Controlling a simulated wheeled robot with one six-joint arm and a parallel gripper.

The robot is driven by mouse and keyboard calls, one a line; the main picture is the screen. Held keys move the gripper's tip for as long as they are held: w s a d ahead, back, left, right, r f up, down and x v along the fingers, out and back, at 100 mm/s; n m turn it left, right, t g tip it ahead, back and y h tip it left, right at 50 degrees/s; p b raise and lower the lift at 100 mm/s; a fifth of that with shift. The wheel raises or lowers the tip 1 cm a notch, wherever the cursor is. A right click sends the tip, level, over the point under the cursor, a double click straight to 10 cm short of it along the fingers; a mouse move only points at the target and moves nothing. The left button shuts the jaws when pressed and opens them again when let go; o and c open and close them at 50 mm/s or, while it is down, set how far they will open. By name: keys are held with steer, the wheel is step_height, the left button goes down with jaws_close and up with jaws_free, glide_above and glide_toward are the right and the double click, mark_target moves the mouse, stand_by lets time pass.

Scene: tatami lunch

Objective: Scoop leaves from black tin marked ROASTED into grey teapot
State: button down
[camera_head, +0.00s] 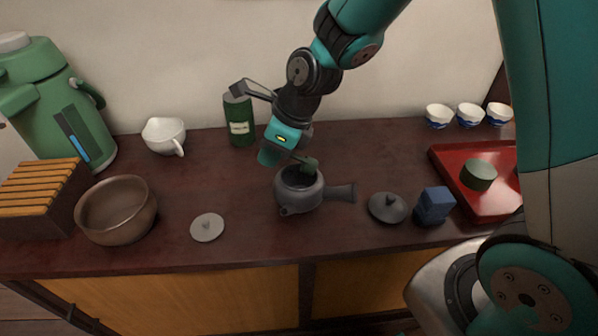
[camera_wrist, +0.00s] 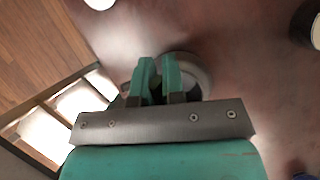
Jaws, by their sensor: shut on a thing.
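The grey teapot (camera_head: 299,193) stands open on the dark counter, its side handle pointing right. My gripper (camera_head: 268,155) is above and left of the pot's mouth, its fingers close together on what looks like a scoop (camera_head: 309,165). The scoop's thin handle runs right to a dark green end over the far rim; I cannot tell whether that green is leaves. In the wrist view, my gripper (camera_wrist: 158,78) lies over the teapot (camera_wrist: 195,68) and the scoop is hidden. A dark green tin (camera_head: 240,119) stands behind; its label is unreadable. I see no clearly black tin.
A pale lid (camera_head: 207,228) and bronze bowl (camera_head: 117,211) are left. A white pitcher (camera_head: 164,135) stands behind. A red tray (camera_head: 446,157) holds a green round thing (camera_head: 478,175).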

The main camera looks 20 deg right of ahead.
steer(key=shift+w+a+f+g+h, duration=0.15)
steer(key=shift+f+g+h, duration=0.25)
steer(key=shift+h, duration=0.2)
